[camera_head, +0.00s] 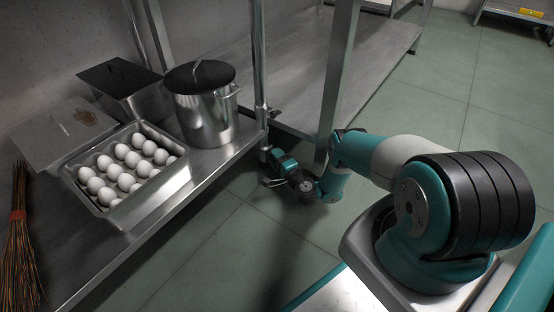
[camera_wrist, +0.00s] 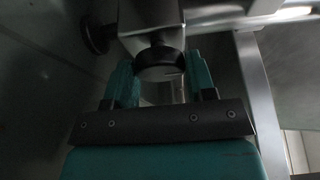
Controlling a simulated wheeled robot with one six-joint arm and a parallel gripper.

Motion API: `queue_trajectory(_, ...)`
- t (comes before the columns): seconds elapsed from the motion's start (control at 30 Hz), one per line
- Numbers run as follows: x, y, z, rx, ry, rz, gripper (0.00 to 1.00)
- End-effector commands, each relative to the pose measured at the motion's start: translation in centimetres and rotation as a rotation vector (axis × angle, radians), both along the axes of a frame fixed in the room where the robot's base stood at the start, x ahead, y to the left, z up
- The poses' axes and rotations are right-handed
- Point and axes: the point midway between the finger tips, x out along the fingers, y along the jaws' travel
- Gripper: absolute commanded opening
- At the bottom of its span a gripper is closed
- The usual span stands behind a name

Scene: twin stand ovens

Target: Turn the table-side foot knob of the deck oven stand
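A round black foot knob (camera_wrist: 160,64) sits under a grey metal leg end (camera_wrist: 150,15) in the wrist view. My gripper (camera_wrist: 162,75) has its teal fingers on either side of this knob, one left and one right. The knob fills most of the space between them; I cannot tell whether both fingers touch it. In the head view my gripper is low beside the foot of the table's corner post (camera_head: 259,60), partly hidden by my wrist. The foot knob cannot be made out there.
A second black knob (camera_wrist: 95,35) is close on the left in the wrist view. The steel table (camera_head: 215,160) carries a pot (camera_head: 205,115), an egg tray (camera_head: 112,212) and lidded boxes. A steel stand leg (camera_head: 338,80) rises close to my wrist. Green floor (camera_head: 215,260) is clear in front.

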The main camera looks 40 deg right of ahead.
Motion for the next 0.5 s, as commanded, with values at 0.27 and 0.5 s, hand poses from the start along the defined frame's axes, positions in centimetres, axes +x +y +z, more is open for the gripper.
queue_trajectory(0.27, 0.0, 0.05, 0.01, 0.01, 0.004, 0.001, 0.27)
queue_trajectory(0.5, 0.01, 0.05, 0.09, 0.09, 0.033, 0.001, 0.27)
